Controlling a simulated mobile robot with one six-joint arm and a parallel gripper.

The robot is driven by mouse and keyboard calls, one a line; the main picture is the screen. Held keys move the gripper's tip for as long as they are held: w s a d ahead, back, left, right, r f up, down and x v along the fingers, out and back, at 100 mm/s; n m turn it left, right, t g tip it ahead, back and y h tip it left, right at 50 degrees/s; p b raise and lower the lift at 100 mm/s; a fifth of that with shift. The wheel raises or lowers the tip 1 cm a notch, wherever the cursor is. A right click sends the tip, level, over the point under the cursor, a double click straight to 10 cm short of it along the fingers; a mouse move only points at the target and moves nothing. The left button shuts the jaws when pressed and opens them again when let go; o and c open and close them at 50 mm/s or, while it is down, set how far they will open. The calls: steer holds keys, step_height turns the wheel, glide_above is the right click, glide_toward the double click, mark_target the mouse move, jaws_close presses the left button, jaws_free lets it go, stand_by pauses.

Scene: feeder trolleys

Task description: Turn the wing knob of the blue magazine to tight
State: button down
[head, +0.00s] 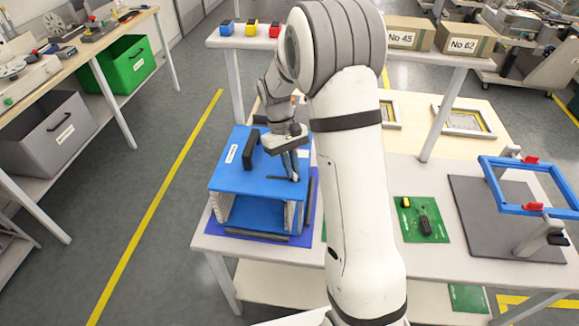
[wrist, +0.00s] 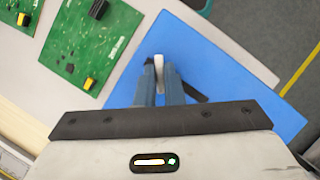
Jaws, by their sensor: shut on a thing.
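The blue magazine (head: 262,186) stands on a blue mat (head: 319,222) at the left end of the white table, with an open slotted front. My gripper (head: 291,168) points down at the right part of its top. In the wrist view my gripper (wrist: 160,78) has its two fingers closed around a small pale piece (wrist: 159,60), which I take to be the wing knob. The fingers hide most of it, and its turn angle cannot be told. The blue surface around it also shows in the wrist view (wrist: 225,75).
A black handle (head: 251,149) stands up on the magazine's top, left of my gripper. A shelf (head: 240,42) with small coloured blocks and boxes runs behind. A green circuit board (head: 421,220) and a blue frame (head: 530,183) are to the right. The floor at left is clear.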

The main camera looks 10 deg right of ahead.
steer(key=m+y, duration=0.1)
steer(key=m, duration=0.2)
steer(key=shift+w+d+m, duration=0.1)
steer(key=shift+d+m, duration=0.05)
steer(key=shift+m, duration=0.25)
steer(key=shift+d+m+y+b, duration=0.1)
steer(key=shift+m+y+b, duration=0.6)
steer(key=shift+m, duration=1.2)
steer(key=shift+y, duration=0.3)
steer(key=c, duration=1.5)
jaws_free()
steer(key=shift+c, duration=0.2)
steer(key=v, duration=0.7)
steer(key=shift+r+b, duration=0.3)
steer(key=shift+r, duration=0.1)
